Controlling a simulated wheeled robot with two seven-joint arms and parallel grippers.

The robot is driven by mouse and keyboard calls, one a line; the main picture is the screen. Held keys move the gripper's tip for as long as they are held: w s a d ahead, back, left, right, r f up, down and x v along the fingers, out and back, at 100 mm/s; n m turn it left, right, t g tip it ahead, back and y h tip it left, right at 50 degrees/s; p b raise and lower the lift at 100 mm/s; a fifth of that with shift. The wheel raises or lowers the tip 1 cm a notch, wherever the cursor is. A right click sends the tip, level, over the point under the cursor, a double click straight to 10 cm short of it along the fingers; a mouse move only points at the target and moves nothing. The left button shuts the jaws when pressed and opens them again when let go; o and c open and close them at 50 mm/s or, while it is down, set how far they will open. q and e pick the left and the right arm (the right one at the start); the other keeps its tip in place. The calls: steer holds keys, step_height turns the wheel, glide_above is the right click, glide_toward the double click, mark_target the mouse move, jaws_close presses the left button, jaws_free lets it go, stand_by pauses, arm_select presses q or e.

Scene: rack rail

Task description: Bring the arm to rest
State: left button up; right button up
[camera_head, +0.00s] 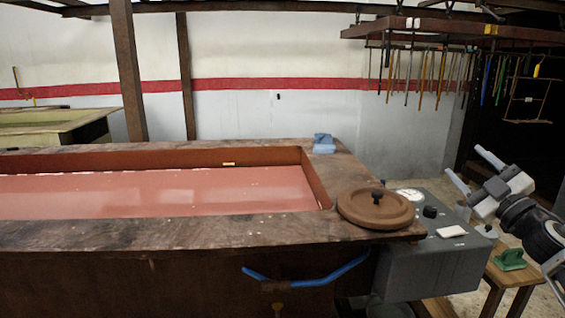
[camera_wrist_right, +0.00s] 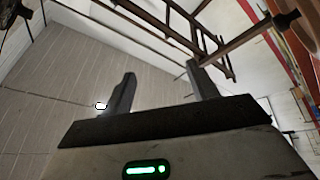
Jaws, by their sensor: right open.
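My right gripper (camera_head: 474,170) is at the right side of the head view, raised above and beside the grey box with a dial. Its two fingers are spread apart with nothing between them. The right wrist view also shows the open fingers (camera_wrist_right: 158,82), with a pale panelled surface and dark metal framework beyond them. My left gripper is in neither view.
A large brown tank (camera_head: 180,232) fills the left and middle. A round brown lid (camera_head: 375,209) lies on its right corner, beside a grey box (camera_head: 425,262). A green object (camera_head: 510,260) sits on a wooden stool (camera_head: 518,275). Tools (camera_head: 425,75) hang at the back right.

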steer(key=d+f+m+g+h, duration=0.5)
steer(key=d+f+m+h, duration=0.4)
steer(key=d+m+h, duration=0.2)
steer(key=s+a+f+n+g+y, duration=0.1)
steer(key=s+a+f+y, duration=0.15)
steer(key=a+f, duration=0.55)
steer(key=s+a+f+n+g+y, duration=0.1)
steer(key=s+a+f, duration=0.2)
steer(key=a+f, duration=0.45)
steer(key=s+a+f+g+y, duration=0.2)
steer(key=s+a+f+y, duration=0.1)
steer(key=s+a+f, duration=0.8)
steer(key=s+a+m+y, duration=0.1)
steer(key=s+a, duration=0.4)
steer(key=s, duration=0.3)
steer(key=s+a+m+g+y+p, duration=0.1)
steer(key=s+a, duration=0.4)
steer(key=s, duration=0.3)
steer(key=shift+s+r+g, duration=0.3)
steer(key=shift+r, duration=0.05)
